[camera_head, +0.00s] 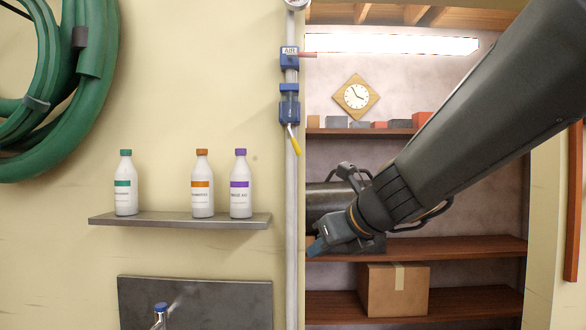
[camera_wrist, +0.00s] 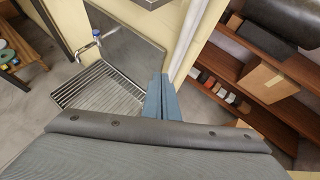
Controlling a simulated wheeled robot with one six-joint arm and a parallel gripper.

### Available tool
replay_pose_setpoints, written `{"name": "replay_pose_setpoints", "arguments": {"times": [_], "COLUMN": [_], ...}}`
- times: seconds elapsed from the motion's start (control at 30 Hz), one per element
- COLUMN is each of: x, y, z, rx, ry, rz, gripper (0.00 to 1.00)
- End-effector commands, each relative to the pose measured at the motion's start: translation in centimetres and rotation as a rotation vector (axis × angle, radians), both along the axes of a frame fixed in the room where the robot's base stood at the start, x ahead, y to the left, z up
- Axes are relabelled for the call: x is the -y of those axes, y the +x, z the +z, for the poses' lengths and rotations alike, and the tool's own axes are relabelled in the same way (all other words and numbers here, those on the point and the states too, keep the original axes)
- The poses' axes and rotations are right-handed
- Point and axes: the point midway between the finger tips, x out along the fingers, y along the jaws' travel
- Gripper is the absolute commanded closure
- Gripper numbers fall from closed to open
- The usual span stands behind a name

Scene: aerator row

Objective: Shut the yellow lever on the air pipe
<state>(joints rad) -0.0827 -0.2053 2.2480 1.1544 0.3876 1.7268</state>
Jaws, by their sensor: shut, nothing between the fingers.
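The yellow lever (camera_head: 293,139) hangs from a blue valve (camera_head: 289,105) on the pale vertical air pipe (camera_head: 292,190), in the middle of the head view. It points down and slightly right, close to the line of the pipe. A blue "AIR" tag (camera_head: 289,52) sits higher on the pipe. My gripper (camera_head: 316,246) is lower and to the right of the lever, apart from it. Its blue fingers are together and empty in the wrist view (camera_wrist: 158,97). The lever cannot be made out in the wrist view.
A small wall shelf (camera_head: 180,220) with three bottles is left of the pipe. A green hose (camera_head: 85,90) hangs at far left. Brown shelves with a cardboard box (camera_head: 394,290) stand at right. A metal grate (camera_wrist: 98,92) lies low in the wrist view.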

Motion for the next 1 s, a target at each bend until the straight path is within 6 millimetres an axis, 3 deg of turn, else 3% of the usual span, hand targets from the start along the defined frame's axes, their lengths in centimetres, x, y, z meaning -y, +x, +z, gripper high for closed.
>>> {"name": "replay_pose_setpoints", "arguments": {"times": [0.03, 0.2, 0.3, 0.4, 0.5, 0.67, 1.0], "x": [-1.0, -3.2, -3.9, -4.3, -4.5, -5.1, -7.8], "y": [0.4, 1.5, 1.6, 1.6, 1.6, 2.6, 8.1], "z": [4.0, 13.8, 17.9, 20.5, 21.7, 21.7, 20.2], "rx": [-0.009, -0.102, -0.162, -0.209, -0.24, -0.252, -0.252], "ry": [0.149, 0.678, 0.918, 1.078, 1.164, 1.193, 1.188], "rz": [-0.09, -0.35, -0.441, -0.496, -0.523, -0.533, -0.532], "gripper": [1.0, 1.0, 1.0, 1.0, 1.0, 1.0, 1.0]}}
